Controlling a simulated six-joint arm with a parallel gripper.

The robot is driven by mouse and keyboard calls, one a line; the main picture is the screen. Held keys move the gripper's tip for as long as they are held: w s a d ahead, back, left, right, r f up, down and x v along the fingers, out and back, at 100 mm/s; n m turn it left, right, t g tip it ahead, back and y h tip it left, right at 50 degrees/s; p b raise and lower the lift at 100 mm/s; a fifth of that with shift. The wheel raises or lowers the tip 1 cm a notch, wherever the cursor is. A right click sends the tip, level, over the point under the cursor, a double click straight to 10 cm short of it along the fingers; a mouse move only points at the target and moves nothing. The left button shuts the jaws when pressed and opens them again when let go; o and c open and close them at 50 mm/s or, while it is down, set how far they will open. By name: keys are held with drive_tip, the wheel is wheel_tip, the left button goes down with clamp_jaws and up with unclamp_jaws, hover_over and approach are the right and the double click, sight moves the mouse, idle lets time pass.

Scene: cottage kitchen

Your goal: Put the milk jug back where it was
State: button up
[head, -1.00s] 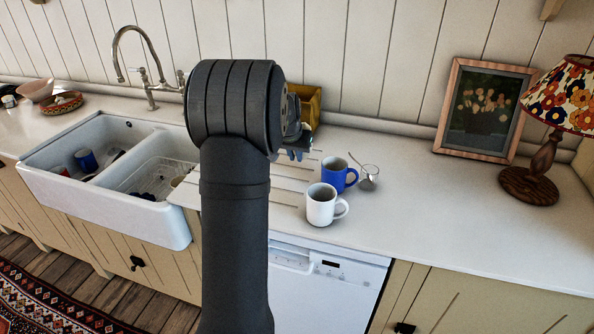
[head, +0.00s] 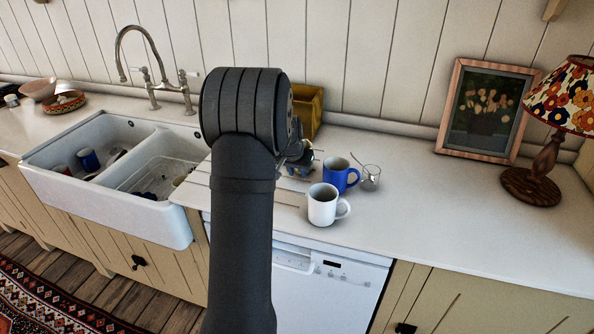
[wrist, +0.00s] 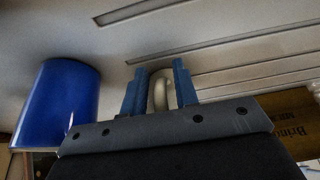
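My gripper (wrist: 160,92) has two blue fingers, one on each side of a cream, curved loop (wrist: 160,88) in the wrist view. The loop looks like a handle, perhaps the milk jug's. I cannot tell whether the fingers press on it. The rest of that piece is hidden behind the gripper body. In the head view my gripper (head: 297,170) is low over the grooved drainboard, partly behind my arm, left of the blue mug (head: 340,174). No whole jug shows clearly in the head view.
The blue mug (wrist: 60,100) also shows left in the wrist view. A wooden box (head: 308,110) is behind, and the sink (head: 120,205) is left.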

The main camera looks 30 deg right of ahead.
drive_tip(key=shift+o, duration=0.3)
drive_tip(key=shift+r, duration=0.1)
drive_tip(key=v, duration=1.2)
drive_tip(key=x, duration=1.2)
drive_tip(key=shift+w+d+r, duration=0.1)
drive_tip(key=shift+r, duration=1.5)
